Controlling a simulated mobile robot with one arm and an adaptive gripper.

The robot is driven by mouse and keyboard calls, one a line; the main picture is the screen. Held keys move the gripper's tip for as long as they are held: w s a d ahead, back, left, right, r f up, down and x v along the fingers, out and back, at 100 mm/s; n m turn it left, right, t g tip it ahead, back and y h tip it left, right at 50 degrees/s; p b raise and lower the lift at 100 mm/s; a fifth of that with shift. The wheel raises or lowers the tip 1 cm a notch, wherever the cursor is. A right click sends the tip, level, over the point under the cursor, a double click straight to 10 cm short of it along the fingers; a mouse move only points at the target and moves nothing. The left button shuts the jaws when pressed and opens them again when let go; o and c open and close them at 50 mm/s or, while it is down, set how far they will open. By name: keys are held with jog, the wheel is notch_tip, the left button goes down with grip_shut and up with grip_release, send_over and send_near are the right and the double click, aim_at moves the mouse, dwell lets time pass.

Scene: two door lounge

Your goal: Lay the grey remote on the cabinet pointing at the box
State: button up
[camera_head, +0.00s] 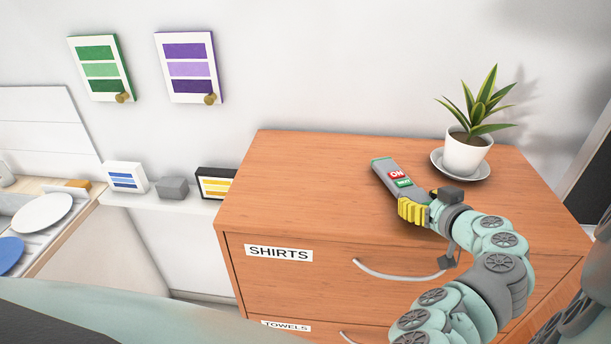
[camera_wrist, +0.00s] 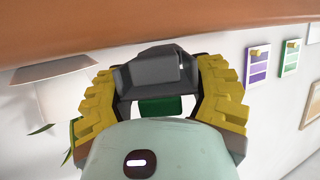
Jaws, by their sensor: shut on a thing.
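The grey remote (camera_head: 382,167) has a red "ON" label and a green label, and shows over the top of the wooden cabinet (camera_head: 300,180). Its far end points up and left in the head view, toward the back edge. My gripper (camera_head: 412,210), with yellow fingers, is shut on its near end. I cannot tell whether the remote touches the cabinet top. In the wrist view my gripper (camera_wrist: 165,95) shows its yellow fingers on both sides of a green patch. A small grey box (camera_head: 172,188) stands on the white ledge left of the cabinet.
A potted plant (camera_head: 466,150) on a saucer stands at the cabinet's back right, near the remote. A white blue-striped block (camera_head: 125,177) and a dark-framed yellow-striped block (camera_head: 215,184) flank the grey box. The cabinet top's left part is clear. Plates (camera_head: 42,214) lie far left.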

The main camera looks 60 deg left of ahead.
jog(key=shift+f, duration=0.35)
jog(key=shift+f, duration=0.1)
jog(key=o, duration=1.3)
